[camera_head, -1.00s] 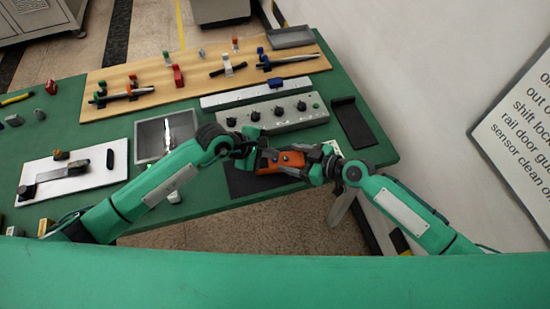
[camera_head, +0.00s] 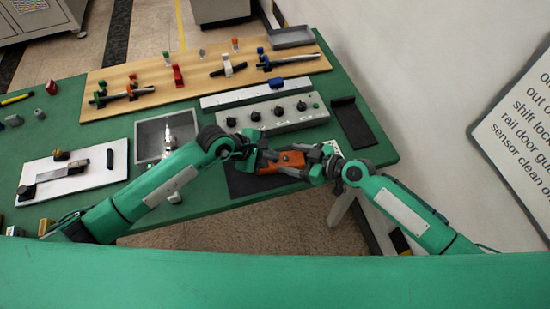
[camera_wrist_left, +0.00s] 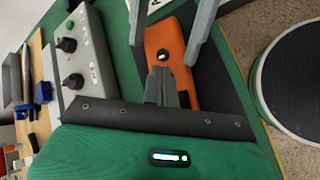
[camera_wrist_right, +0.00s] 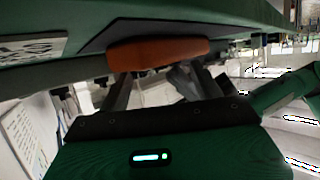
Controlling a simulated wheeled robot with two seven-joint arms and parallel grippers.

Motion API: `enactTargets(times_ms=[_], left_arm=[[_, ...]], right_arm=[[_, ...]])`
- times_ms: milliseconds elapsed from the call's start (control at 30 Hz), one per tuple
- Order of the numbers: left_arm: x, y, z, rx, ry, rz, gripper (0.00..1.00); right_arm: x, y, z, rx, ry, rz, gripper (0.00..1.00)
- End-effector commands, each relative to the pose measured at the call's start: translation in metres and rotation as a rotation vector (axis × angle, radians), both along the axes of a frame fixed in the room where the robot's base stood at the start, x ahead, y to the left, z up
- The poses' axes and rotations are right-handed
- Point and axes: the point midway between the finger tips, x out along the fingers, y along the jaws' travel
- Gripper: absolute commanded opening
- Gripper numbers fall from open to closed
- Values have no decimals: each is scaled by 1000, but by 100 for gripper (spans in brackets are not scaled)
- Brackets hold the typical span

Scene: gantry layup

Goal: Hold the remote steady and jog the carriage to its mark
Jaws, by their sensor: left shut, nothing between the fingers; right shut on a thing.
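The orange remote (camera_head: 281,161) is held just above a dark mat in the head view. Its face with a round black-and-white button (camera_wrist_left: 162,57) shows in the left wrist view, and its orange underside (camera_wrist_right: 158,52) in the right wrist view. My right gripper (camera_head: 312,160) is shut on the remote's right end. My left gripper (camera_wrist_left: 163,82) is shut and empty, its fingertips at the remote's near end, close to the button; I cannot tell whether they touch. A blue block (camera_head: 276,84), probably the carriage, sits on a long white rail (camera_head: 235,98). I cannot make out its mark.
A grey control box (camera_head: 270,115) with several black knobs lies between rail and mat. The dark mat (camera_head: 240,183) is beneath the remote. A black tray (camera_head: 353,122) lies to the right, a grey bin (camera_head: 150,135) to the left. A wooden board (camera_head: 205,85) with tools lies behind.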

Motion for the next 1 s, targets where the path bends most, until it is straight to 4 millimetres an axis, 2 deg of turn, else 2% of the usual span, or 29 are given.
enactTargets(times_ms=[33, 467, 800, 1000], left_arm=[[0, 0, -3, 1, 1, 0, 0], [0, 0, -3, 1, 1, 0, 0], [0, 0, 11, 0, 0, 0, 0], [0, 0, 12, 0, 1, -1, 0]], right_arm=[[-6, -2, -14, -14, 25, 4, 35], [-6, -2, -14, -14, 25, 4, 35], [-6, -2, -14, -14, 25, 4, 35], [-6, -2, -14, -15, 24, 5, 35]])
